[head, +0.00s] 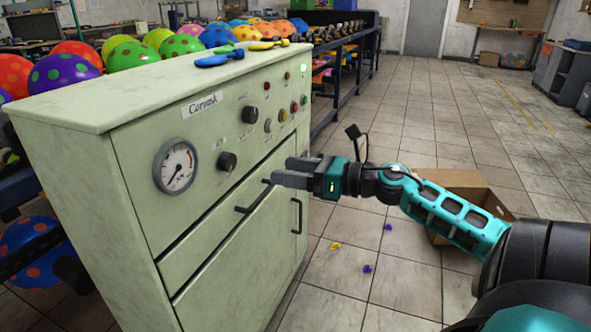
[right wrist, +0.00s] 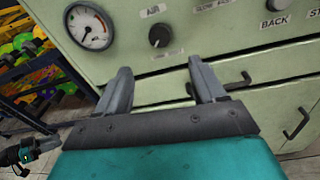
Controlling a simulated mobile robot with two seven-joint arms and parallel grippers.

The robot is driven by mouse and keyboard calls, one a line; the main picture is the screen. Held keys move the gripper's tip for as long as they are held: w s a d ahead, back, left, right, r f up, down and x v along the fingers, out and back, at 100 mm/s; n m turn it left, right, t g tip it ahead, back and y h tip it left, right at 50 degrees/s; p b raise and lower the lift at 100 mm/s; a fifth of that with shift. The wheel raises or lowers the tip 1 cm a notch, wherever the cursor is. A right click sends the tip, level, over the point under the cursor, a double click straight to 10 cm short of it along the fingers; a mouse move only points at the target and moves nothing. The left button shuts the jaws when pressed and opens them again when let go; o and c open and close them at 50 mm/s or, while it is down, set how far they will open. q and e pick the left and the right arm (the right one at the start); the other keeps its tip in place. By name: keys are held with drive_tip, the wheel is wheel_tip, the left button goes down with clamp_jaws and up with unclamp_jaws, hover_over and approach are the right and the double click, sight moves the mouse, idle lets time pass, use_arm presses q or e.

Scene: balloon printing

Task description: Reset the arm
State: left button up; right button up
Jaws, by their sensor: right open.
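My right gripper (head: 281,172) reaches in from the right in the head view. Its grey fingers point at the front of the pale green cabinet (head: 225,215), beside the dark handle of its drawer. The right wrist view shows the two fingers (right wrist: 160,78) spread apart with nothing between them. The handle (right wrist: 243,80) lies behind the right finger there; contact cannot be told. What looks like my left gripper (right wrist: 32,152) shows small at the lower left of the right wrist view. Its jaw state is too small to tell.
The cabinet front carries a gauge (head: 176,166), knobs and buttons. An open cardboard box (head: 462,183) stands on the floor behind my right arm. Tiled floor is open at the right.

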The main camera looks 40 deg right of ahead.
drive_tip(key=shift+s+d, duration=0.1)
drive_tip(key=shift+s, duration=0.2)
idle(0.4)
drive_tip(key=s+a+f+m+h, duration=0.25)
drive_tip(key=a+f+m, duration=0.35)
drive_tip(key=m, duration=0.4)
drive_tip(key=s+a+f+m+g+h, duration=0.1)
drive_tip(key=s+a+f+m+h, duration=0.2)
drive_tip(key=f+m, duration=0.6)
drive_tip(key=s+a+f+m+h, duration=0.1)
drive_tip(key=s+a+f+m, duration=0.1)
drive_tip(key=a+f+m, duration=0.65)
drive_tip(key=s+a+m+g+y+p, duration=0.2)
drive_tip(key=s+a+m+g, duration=0.25)
drive_tip(key=a+m, duration=0.5)
use_arm(q)
drive_tip(key=s+a+r+p, duration=0.1)
drive_tip(key=a+r+p, duration=0.2)
drive_tip(key=r+p, duration=0.7)
drive_tip(key=p, duration=0.2)
drive_tip(key=shift+s+r+y+p, duration=0.25)
drive_tip(key=shift+s+y+p, duration=0.05)
drive_tip(key=shift+y, duration=0.1)
use_arm(e)
drive_tip(key=s+d+r+h, duration=0.1)
drive_tip(key=s+d+r, duration=0.1)
drive_tip(key=r, duration=0.6)
drive_tip(key=shift+d+r+t, duration=0.3)
drive_tip(key=shift+d+t, duration=0.05)
drive_tip(key=shift+d, duration=0.55)
